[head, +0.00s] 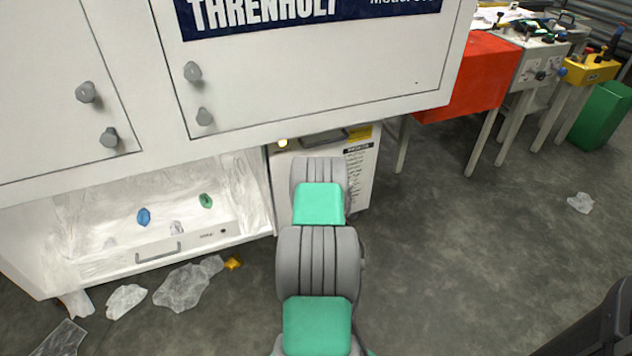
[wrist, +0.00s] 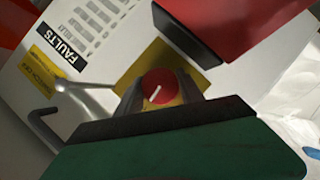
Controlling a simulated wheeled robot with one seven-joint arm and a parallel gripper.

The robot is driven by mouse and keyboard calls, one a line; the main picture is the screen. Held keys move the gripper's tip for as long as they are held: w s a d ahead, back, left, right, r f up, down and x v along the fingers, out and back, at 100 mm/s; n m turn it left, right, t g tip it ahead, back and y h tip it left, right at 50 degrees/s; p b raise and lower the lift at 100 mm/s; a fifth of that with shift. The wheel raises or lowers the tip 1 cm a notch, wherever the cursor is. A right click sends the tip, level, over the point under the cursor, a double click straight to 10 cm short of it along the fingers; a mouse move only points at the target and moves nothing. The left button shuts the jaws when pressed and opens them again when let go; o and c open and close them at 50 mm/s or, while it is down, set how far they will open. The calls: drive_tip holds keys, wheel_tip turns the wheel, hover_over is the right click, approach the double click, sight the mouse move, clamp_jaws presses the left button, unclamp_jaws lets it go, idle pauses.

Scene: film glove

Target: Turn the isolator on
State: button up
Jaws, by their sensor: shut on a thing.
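The isolator is a round red knob (wrist: 160,85) with a short white pointer line, set on a yellow plate (wrist: 135,75) in the wrist view. The pointer line lies slanted in the picture. My gripper (wrist: 158,94) is shut on the red knob, one grey finger on each side of it. In the head view my arm covers the knob and the gripper. The white control box (head: 360,185) that seems to carry the isolator stands under the right end of the big white cabinet (head: 320,75), partly behind my arm.
The floor at right is mostly clear.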

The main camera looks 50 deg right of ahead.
drive_tip(key=shift+f+m+y, duration=0.1)
drive_tip(key=shift+m+y, duration=0.2)
drive_tip(key=shift+m, duration=0.2)
idle(0.3)
drive_tip(key=o, duration=1.4)
drive_tip(key=p+v, duration=0.2)
drive_tip(key=v, duration=0.5)
drive_tip(key=shift+s+a, duration=0.15)
drive_tip(key=shift+s, duration=0.2)
